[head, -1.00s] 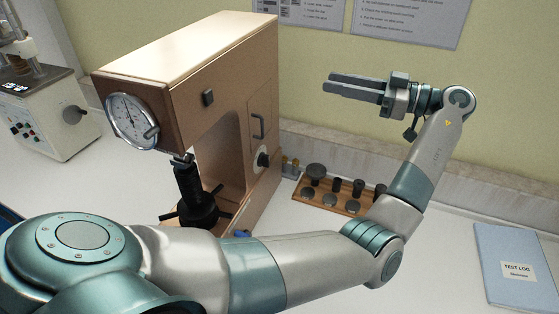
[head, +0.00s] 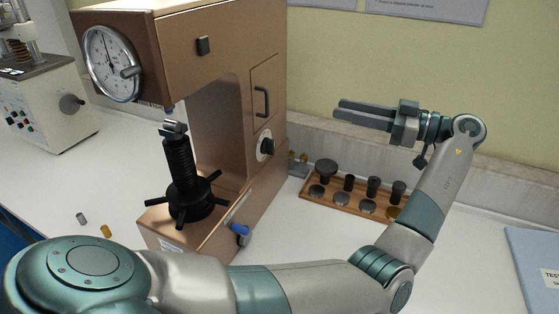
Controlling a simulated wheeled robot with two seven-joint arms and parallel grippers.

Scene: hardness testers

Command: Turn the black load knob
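The black load knob (head: 267,146) sits on a pale round dial on the right side of the brown hardness tester (head: 225,50), below a dark handle. My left gripper (head: 338,109) is to the right of the knob and apart from it, raised in front of the back wall with its fingers pointing left. Its two dark fingers lie nearly parallel and close together in this view, and I cannot tell whether they are open or shut. Nothing shows between them. My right gripper is not in view.
A wooden tray (head: 341,204) with several dark weights and discs stands right of the tester. A spoked black handwheel (head: 188,200) and a blue-ended lever (head: 240,231) are on the tester's front and base. Another machine (head: 45,105) stands far left, a blue folder (head: 525,258) far right.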

